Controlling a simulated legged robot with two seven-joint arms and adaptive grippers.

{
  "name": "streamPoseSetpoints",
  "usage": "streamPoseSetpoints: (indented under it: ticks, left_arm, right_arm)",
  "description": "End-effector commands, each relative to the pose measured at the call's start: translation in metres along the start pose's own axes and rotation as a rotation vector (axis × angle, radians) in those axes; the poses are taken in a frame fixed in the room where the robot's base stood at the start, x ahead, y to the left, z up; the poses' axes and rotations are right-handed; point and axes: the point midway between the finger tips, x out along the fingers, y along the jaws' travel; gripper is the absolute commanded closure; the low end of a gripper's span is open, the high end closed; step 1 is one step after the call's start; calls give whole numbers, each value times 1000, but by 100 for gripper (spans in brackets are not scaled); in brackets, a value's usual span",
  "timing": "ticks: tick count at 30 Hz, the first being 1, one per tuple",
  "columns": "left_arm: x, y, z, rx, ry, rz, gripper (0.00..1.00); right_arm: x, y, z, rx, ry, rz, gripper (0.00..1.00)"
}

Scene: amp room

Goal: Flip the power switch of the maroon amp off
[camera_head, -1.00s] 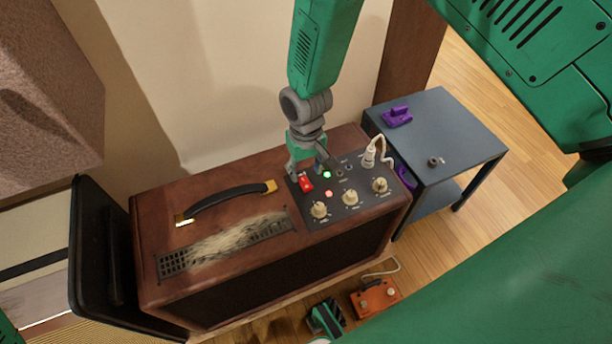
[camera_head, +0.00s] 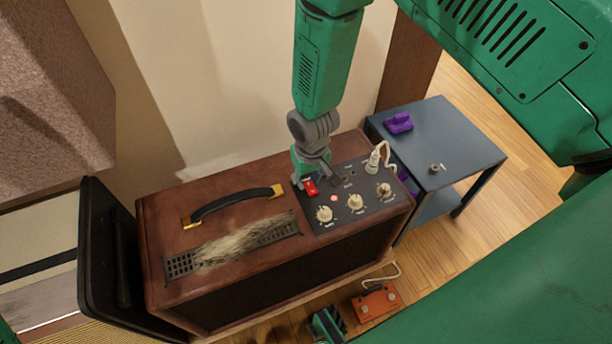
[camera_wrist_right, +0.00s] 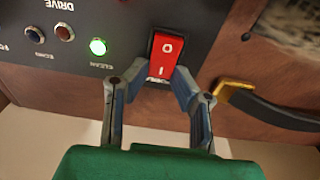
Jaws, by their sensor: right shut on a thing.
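The maroon amp (camera_head: 170,225) stands upright, with a dark control panel (camera_head: 345,218) on the right part of its top. The red power switch (camera_head: 311,188) is at the panel's left edge. It also shows in the right wrist view (camera_wrist_right: 165,53), marked O and I. My right gripper (camera_head: 307,179) reaches down from above and behind. In the right wrist view my right gripper (camera_wrist_right: 159,76) has one finger on each side of the switch and is shut on it. A green light (camera_wrist_right: 98,47) glows beside the switch. My left gripper is not in view.
Cream knobs (camera_head: 355,202) and a white plug (camera_head: 373,162) stand on the panel. The amp's black handle (camera_head: 235,201) is to the left. A blue-grey side table (camera_head: 450,135) with a purple object (camera_head: 399,122) is at the right. An orange pedal (camera_head: 376,303) lies on the floor.

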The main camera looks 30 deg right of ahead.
Motion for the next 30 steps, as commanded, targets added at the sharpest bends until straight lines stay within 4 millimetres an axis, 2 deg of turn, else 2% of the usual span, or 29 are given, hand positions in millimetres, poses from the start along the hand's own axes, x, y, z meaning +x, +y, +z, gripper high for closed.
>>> streamPoseSetpoints:
  ticks: [3,9,19,20,21,30]
  left_arm:
    - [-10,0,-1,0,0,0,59]
    - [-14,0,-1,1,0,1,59]
    - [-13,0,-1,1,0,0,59]
    - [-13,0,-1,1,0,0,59]
    - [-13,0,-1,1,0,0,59]
    - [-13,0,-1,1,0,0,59]
  right_arm:
    - [-3,-3,4,-3,68,-5,100]
    - [-4,-3,5,-2,149,-4,100]
    - [-3,-3,5,-1,159,-4,100]
    - [-4,-3,5,-1,158,-5,71]
    - [-4,-3,5,-1,159,-5,59]
    - [-4,-4,4,-1,160,-6,59]
